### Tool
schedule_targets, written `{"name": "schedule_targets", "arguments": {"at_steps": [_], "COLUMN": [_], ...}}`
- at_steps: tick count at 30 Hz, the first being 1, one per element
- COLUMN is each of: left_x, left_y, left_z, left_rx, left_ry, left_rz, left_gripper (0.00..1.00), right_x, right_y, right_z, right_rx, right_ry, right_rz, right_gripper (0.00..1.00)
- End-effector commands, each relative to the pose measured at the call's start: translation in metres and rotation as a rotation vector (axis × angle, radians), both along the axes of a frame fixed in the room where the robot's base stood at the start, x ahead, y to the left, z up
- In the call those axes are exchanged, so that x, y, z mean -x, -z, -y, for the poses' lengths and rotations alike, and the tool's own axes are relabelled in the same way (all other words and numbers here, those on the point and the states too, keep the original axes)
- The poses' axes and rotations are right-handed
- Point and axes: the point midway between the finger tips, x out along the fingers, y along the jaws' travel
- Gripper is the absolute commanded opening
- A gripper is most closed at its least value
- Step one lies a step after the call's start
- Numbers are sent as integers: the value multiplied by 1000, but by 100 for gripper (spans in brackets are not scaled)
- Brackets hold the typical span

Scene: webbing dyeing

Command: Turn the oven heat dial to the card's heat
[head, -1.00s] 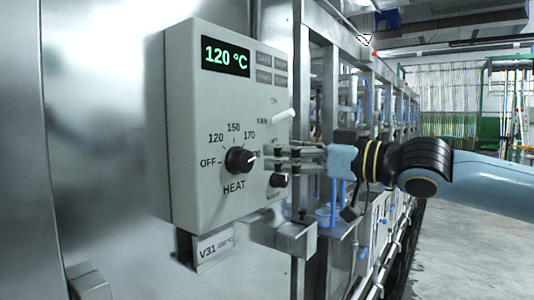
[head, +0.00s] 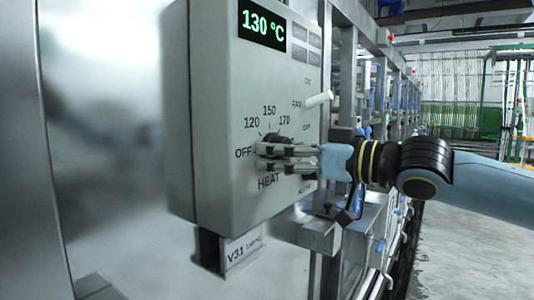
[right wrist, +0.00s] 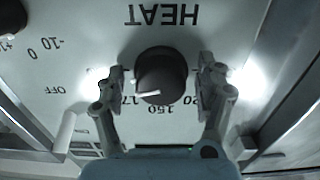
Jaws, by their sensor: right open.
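The black HEAT dial (head: 277,138) is on the front of the pale grey oven control box (head: 216,100). It also shows in the right wrist view (right wrist: 165,68), upside down, its white pointer line turned toward the 170 side of the scale. The green display (head: 263,24) reads 130 °C. My right gripper (head: 259,157) is at the dial and partly hides it in the head view. In the right wrist view my right gripper (right wrist: 162,82) is open, one finger on each side of the dial with small gaps. No heat card can be made out. My left gripper is out of view.
A white FAN lever (head: 319,99) sticks out to the right of the dial. A V31 label plate (head: 241,249) hangs below the box. Steel frame posts (head: 347,80) stand close behind my right gripper. Open floor (head: 455,255) lies to the right.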

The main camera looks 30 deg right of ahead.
Motion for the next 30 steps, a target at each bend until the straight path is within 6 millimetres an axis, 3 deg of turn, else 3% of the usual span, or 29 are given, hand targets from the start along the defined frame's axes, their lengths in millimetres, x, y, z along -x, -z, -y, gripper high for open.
{"name": "schedule_targets", "arguments": {"at_steps": [8,13,20,30], "left_x": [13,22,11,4], "left_y": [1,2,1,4], "left_z": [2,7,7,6], "left_rx": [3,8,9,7], "left_ry": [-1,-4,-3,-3], "left_rz": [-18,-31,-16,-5], "left_gripper": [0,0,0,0], "right_x": [0,0,0,0], "right_y": [0,0,0,0], "right_z": [0,0,0,0], "right_rx": [1,1,1,48], "right_ry": [0,0,0,0], "right_rz": [0,0,0,19], "right_gripper": [69,47,17,16]}}
